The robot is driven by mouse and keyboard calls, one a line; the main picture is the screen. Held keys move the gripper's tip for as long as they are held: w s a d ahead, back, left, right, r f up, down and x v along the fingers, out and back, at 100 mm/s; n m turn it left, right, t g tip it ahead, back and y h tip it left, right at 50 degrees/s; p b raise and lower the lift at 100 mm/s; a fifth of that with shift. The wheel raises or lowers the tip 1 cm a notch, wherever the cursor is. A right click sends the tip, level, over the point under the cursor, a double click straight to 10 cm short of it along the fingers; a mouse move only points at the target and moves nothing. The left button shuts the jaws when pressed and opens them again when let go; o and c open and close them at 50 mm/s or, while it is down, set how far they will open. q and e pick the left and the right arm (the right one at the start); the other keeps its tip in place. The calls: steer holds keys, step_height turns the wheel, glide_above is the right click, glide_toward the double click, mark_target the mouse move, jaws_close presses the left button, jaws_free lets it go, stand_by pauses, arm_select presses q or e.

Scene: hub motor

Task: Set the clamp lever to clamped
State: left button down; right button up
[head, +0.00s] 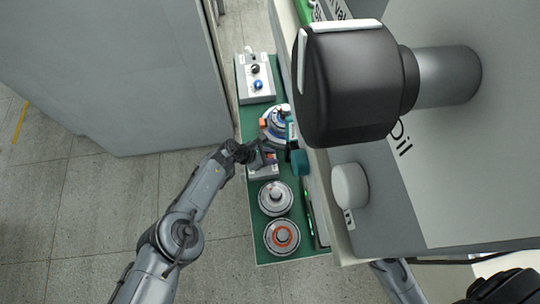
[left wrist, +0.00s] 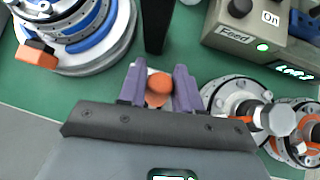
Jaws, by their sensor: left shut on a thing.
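My left gripper (head: 264,156) is over the green bench in the head view. In the left wrist view its two purple fingers (left wrist: 160,88) are shut on a rounded orange knob (left wrist: 159,82), which I take to be the clamp lever's handle. The fingers and gripper body hide the rest of that lever, so its setting cannot be read. A round blue and white hub unit (left wrist: 85,30) with an orange block (left wrist: 36,54) stands beside the gripper. The hub unit also shows in the head view (head: 275,122).
A grey control box (head: 256,80) stands at the bench's far end. Two round discs (head: 275,198) (head: 282,237) lie at the near end. A machine with a large black knob (head: 345,90) and a white knob (head: 349,186) borders the right side. The floor at left is free.

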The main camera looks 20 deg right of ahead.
arm_select(q)
steer(key=shift+f, duration=0.1)
steer(key=shift+a+f+h+b, duration=0.15)
steer(key=shift+a+h+b, duration=0.15)
steer(key=shift+b, duration=0.2)
steer(key=h+b, duration=0.1)
steer(key=b, duration=0.1)
steer(key=a+h+b, duration=0.1)
steer(key=b, duration=0.1)
steer(key=shift+w+a+g+h, duration=0.2)
steer(key=shift+g+h, duration=0.1)
steer(key=shift+a+r+b, duration=0.15)
steer(key=shift+r+b, duration=0.05)
steer(key=shift+b, duration=0.1)
steer(key=shift+r+h, duration=0.25)
steer(key=shift+h, duration=0.25)
steer(key=c, duration=0.9)
jaws_free()
steer(key=shift+o, duration=0.2)
steer(key=shift+r, duration=0.1)
